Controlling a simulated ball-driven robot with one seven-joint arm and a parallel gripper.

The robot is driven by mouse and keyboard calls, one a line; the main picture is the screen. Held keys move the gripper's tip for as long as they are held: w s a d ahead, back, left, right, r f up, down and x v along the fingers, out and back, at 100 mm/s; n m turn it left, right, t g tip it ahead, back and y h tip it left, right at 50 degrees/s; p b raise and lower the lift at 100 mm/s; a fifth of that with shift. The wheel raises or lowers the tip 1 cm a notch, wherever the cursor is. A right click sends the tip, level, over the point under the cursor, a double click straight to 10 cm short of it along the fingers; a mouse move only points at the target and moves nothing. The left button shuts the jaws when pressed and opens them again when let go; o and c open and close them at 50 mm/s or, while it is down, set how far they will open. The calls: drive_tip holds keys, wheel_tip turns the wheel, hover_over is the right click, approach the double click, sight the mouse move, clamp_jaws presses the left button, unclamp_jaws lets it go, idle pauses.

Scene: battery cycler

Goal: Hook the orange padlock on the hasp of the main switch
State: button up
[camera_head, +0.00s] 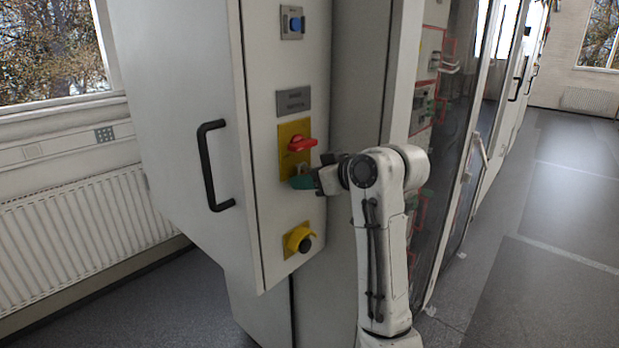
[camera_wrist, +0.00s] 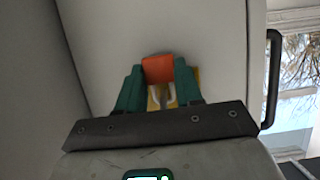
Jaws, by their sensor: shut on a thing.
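The main switch is a red rotary handle (camera_head: 302,144) on a yellow plate (camera_head: 285,132) on the cabinet's narrow face. My gripper (camera_head: 303,182), with green fingers, is at the lower end of this plate, just below the red handle. In the wrist view my gripper (camera_wrist: 158,85) is shut on the orange padlock (camera_wrist: 158,69), whose body sits between the fingertips. Its pale shackle (camera_wrist: 155,97) shows below the body there, in front of a bit of yellow plate. The padlock is hidden in the head view. I cannot tell whether the shackle is in the hasp.
A black door handle (camera_head: 214,165) stands out to the left. A radiator (camera_head: 85,230) is at far left. Open floor (camera_head: 560,220) lies to the right.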

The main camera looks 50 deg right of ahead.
idle(0.4)
drive_tip(key=o, duration=1.2)
drive_tip(key=shift+c, duration=0.2)
drive_tip(key=b+v, duration=0.2)
drive_tip(key=v, duration=0.8)
drive_tip(key=shift+s+r, duration=0.2)
drive_tip(key=shift+s, duration=0.15)
